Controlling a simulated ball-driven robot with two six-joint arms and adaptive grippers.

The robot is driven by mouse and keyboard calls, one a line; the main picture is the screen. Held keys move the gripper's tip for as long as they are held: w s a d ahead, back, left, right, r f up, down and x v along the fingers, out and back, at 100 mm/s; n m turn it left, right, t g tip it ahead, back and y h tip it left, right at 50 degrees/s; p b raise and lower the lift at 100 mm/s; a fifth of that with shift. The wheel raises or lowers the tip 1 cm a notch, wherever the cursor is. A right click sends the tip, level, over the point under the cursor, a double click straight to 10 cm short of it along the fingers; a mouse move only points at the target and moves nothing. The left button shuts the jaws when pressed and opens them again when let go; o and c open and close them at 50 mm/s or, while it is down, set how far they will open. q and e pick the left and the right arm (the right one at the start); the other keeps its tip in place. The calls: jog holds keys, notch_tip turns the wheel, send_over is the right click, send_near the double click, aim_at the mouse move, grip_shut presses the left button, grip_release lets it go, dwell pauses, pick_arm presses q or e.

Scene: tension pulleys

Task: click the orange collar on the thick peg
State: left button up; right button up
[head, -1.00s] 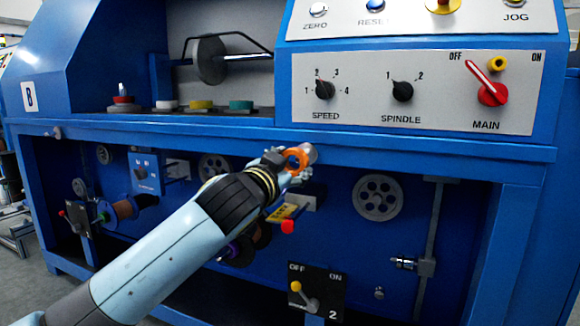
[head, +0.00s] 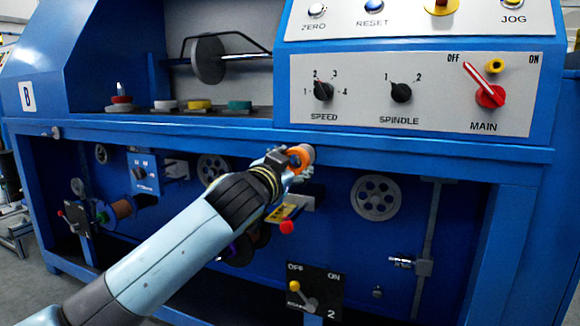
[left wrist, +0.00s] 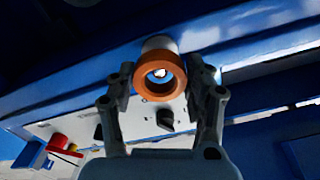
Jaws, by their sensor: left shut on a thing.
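The orange collar (head: 303,157) is in my left gripper (head: 289,164), at the front of the machine just under the ledge. In the left wrist view the collar (left wrist: 160,96) sits between the two fingers of the left gripper (left wrist: 161,85), its round opening facing the camera. The thick grey peg (left wrist: 158,43) shows directly behind the collar in that view, and its end (head: 309,151) shows just right of the collar in the head view. Collar and peg look lined up and close or touching; I cannot tell how far the collar is around the peg. My right gripper is out of view.
The blue ledge (head: 400,146) runs just above the gripper. A red knob (head: 287,227) on a yellow-marked part is below it. A switch plate (head: 315,291) stands lower down, and a spoked pulley wheel (head: 376,197) is to the right.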

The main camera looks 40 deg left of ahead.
aim_at(296, 163)
pick_arm(q)
jog(key=shift+w+a, duration=0.15)
jog(key=shift+w, duration=0.4)
jog(key=shift+p, duration=0.3)
dwell(0.3)
jog(key=shift+w, duration=0.15)
jog(key=shift+x, duration=1.35)
dwell(0.6)
jog(key=o, duration=1.2)
jog(key=shift+w, duration=0.1)
